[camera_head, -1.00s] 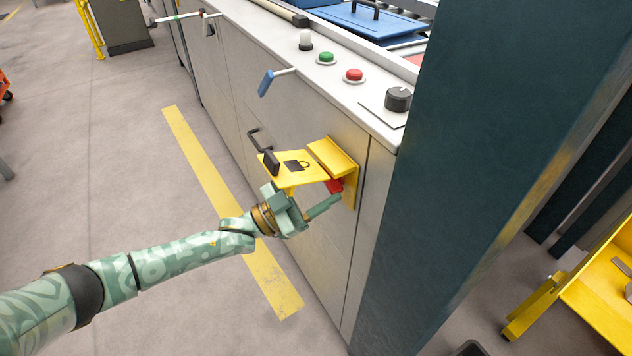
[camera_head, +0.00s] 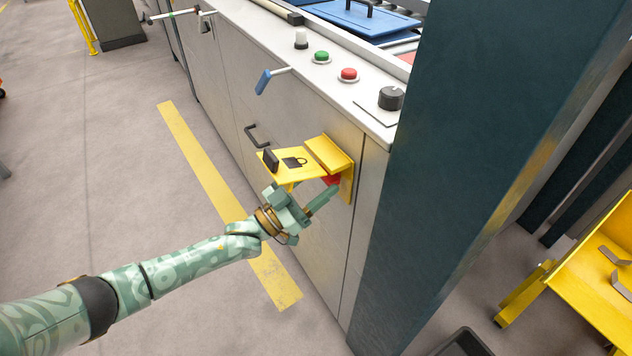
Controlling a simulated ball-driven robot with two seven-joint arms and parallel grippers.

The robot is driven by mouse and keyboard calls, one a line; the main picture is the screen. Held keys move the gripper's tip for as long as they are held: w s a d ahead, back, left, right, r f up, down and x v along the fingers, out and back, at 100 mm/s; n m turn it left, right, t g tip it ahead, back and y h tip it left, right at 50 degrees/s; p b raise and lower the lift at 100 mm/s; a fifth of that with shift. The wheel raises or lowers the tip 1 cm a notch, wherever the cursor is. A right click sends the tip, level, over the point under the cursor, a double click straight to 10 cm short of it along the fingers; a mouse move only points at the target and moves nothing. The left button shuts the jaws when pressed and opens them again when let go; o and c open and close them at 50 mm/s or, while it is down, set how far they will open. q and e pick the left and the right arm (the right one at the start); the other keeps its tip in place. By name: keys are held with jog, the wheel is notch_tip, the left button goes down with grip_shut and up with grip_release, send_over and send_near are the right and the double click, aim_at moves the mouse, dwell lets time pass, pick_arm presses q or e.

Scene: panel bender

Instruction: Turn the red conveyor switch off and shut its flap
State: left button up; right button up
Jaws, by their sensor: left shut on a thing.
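The red conveyor switch (camera_head: 332,180) shows as a small red patch under a yellow housing on the front of the grey machine cabinet. Its yellow flap (camera_head: 290,166), marked with a padlock sign and carrying a dark handle (camera_head: 270,160), stands out open from the housing (camera_head: 330,153). My left gripper (camera_head: 322,196) is just below the flap, its fingers reaching to the red switch and shut on it. The flap and the fingers hide most of the switch, so its setting cannot be told. My right gripper is out of view.
Above on the cabinet top are a green button (camera_head: 322,57), a red button (camera_head: 348,75) and a black knob (camera_head: 390,97). A blue-handled lever (camera_head: 264,80) juts from the front. A dark teal column (camera_head: 480,150) stands close on the right.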

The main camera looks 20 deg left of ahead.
pick_arm(q)
jog(key=o, duration=1)
jog(key=p+v, duration=0.1)
jog(key=v, duration=1.5)
jog(key=shift+s+f, duration=0.15)
jog(key=shift+f, duration=0.05)
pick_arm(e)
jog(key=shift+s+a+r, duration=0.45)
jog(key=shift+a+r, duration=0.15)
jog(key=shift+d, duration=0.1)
